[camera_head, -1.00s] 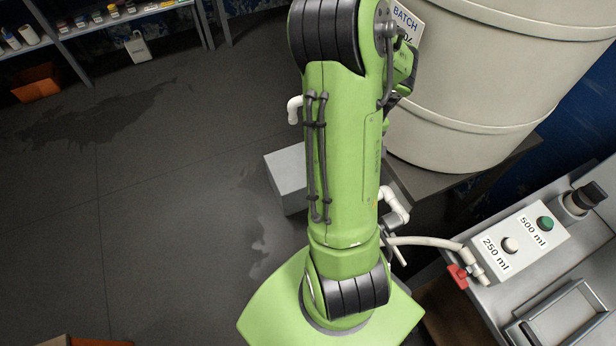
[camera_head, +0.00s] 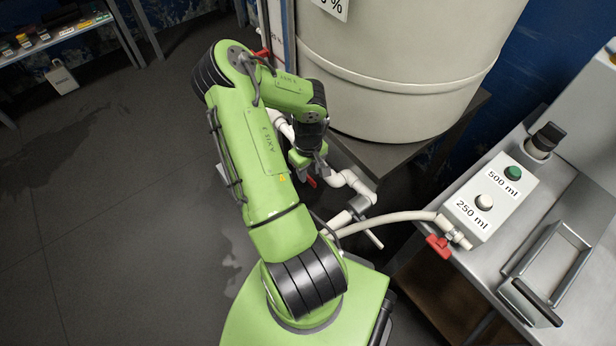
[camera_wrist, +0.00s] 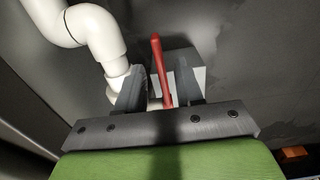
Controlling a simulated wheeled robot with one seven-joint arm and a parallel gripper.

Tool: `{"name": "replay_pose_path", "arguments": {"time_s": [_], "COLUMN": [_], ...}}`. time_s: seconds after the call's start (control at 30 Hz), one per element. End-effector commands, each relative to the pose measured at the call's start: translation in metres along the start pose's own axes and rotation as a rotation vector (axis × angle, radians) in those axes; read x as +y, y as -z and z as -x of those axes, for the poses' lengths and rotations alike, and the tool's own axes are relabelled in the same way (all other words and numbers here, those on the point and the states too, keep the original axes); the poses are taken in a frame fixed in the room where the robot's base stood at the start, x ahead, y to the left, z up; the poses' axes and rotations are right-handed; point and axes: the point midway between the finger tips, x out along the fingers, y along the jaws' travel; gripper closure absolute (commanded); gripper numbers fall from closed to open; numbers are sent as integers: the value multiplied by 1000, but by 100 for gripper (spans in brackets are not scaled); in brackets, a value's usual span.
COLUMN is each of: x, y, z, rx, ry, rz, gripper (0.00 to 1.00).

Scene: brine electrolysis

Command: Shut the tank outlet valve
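The tank outlet valve shows as a red lever (camera_head: 311,182) by the white pipe (camera_head: 345,178) below the big beige tank (camera_head: 400,60). In the wrist view the red lever (camera_wrist: 161,65) stands between the two dark fingers of my gripper (camera_wrist: 158,80), with gaps visible on both sides. My gripper (camera_head: 306,166) is open and close to the lever in the head view. The valve body is mostly hidden behind my gripper and arm. A white pipe bend (camera_wrist: 95,35) passes left of the fingers.
Another red handle (camera_head: 262,54) is by the upright gauge at the tank's left. A third red valve (camera_head: 437,247) is on the bench at right, beside the 500 ml and 250 ml button box (camera_head: 490,198). A hose (camera_head: 385,218) runs to it. The floor at left is clear.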

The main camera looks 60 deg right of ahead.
Motion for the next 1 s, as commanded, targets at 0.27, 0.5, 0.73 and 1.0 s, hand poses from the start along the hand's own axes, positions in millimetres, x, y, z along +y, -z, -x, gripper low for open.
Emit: {"name": "replay_pose_path", "arguments": {"time_s": [0.27,0.5,0.73,1.0], "x": [0,0,0,0], "y": [0,0,0,0], "z": [-16,-16,-15,-15], "rx": [1,1,1,1], "ry": [-1,0,0,0], "rz": [1,1,1,1], "gripper": [64,81,100,100]}}
